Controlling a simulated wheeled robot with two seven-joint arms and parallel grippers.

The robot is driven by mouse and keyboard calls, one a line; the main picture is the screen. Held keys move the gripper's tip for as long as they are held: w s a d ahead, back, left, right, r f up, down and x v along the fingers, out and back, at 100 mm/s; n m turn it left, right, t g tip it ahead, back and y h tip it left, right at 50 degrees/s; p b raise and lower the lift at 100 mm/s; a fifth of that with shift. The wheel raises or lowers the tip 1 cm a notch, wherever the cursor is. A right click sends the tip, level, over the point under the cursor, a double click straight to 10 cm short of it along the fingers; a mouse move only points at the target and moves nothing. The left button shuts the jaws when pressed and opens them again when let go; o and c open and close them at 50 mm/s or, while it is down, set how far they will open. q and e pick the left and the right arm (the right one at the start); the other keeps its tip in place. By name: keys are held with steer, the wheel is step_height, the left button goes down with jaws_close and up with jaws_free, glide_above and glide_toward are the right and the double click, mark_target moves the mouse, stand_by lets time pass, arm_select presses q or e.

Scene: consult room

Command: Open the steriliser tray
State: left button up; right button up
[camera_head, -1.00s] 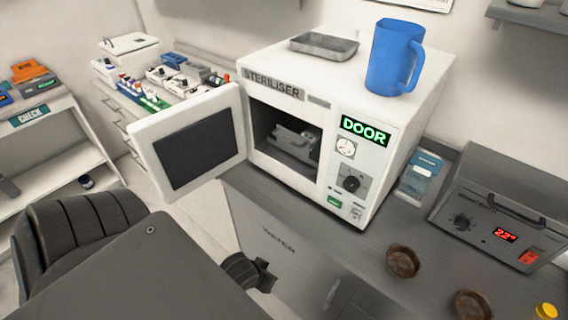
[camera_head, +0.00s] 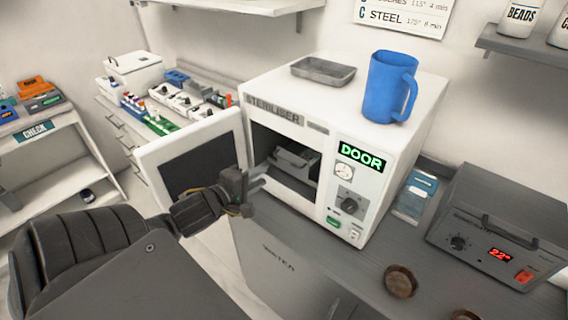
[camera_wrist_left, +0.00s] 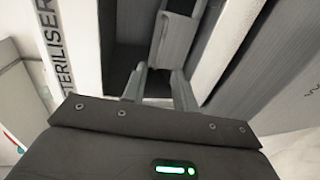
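The white steriliser (camera_head: 345,95) stands on the grey counter with its door (camera_head: 195,158) swung open to the left. Its panel reads DOOR. The grey steriliser tray (camera_head: 297,160) sits inside the dark chamber; its far part is hidden in shadow. The tray also shows at the top of the left wrist view (camera_wrist_left: 172,38). My left gripper (camera_head: 257,182) is just outside the chamber opening, beside the open door, pointing in. In the left wrist view its two fingers (camera_wrist_left: 159,72) are apart with nothing between them, short of the tray. My right gripper is not in view.
A blue jug (camera_head: 388,88) and a shallow metal tray (camera_head: 323,71) stand on top of the steriliser. A grey heater box (camera_head: 497,235) and a brown round dish (camera_head: 400,281) are on the counter to the right. The open door limits room left of the gripper.

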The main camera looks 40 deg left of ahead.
arm_select(q)
steer(key=b+x, duration=0.3)
steer(key=x, duration=0.8)
steer(key=shift+s+a, duration=0.1)
jaws_close()
